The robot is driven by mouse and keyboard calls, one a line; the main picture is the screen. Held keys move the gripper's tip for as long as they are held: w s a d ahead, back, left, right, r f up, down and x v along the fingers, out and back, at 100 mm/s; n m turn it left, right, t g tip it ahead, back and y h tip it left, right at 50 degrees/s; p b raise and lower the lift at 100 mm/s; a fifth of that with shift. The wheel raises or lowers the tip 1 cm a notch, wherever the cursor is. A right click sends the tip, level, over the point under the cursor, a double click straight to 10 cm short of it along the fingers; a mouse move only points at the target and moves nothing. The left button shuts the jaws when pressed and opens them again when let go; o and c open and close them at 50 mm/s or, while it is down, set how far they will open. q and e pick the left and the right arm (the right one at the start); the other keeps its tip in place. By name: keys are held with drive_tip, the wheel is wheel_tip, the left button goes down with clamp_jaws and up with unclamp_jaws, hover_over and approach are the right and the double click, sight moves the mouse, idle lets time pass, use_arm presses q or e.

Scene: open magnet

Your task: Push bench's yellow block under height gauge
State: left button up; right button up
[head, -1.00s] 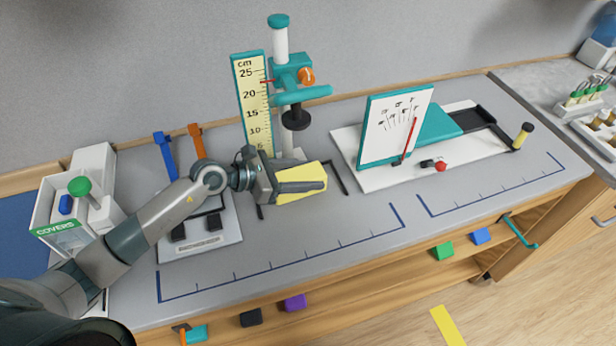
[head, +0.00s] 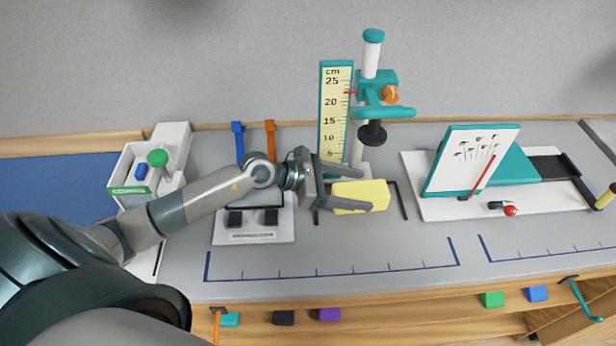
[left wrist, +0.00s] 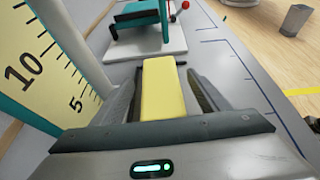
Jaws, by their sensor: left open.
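The yellow block (head: 360,196) lies on the grey bench in front of the height gauge, below its black round foot (head: 372,133). The gauge has a cm scale (head: 335,110) and a teal post carriage with an orange knob (head: 391,94). My left gripper (head: 364,190) is open, with one finger on the far side of the block and one on the near side. In the left wrist view the block (left wrist: 163,90) lies between the two fingers, with a small gap visible on the right. My right gripper is not seen.
Dark guide strips (head: 399,200) lie on the bench near the block. A white board with a teal stand (head: 471,162) is to the right. A grey panel with black blocks (head: 253,218) and a covers bin (head: 140,175) are to the left. The front bench strip is clear.

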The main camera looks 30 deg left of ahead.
use_arm(q)
drive_tip(key=b+v, duration=0.3)
drive_tip(key=v, duration=1)
drive_tip(key=shift+a+r, duration=0.1)
drive_tip(key=shift+s, duration=0.15)
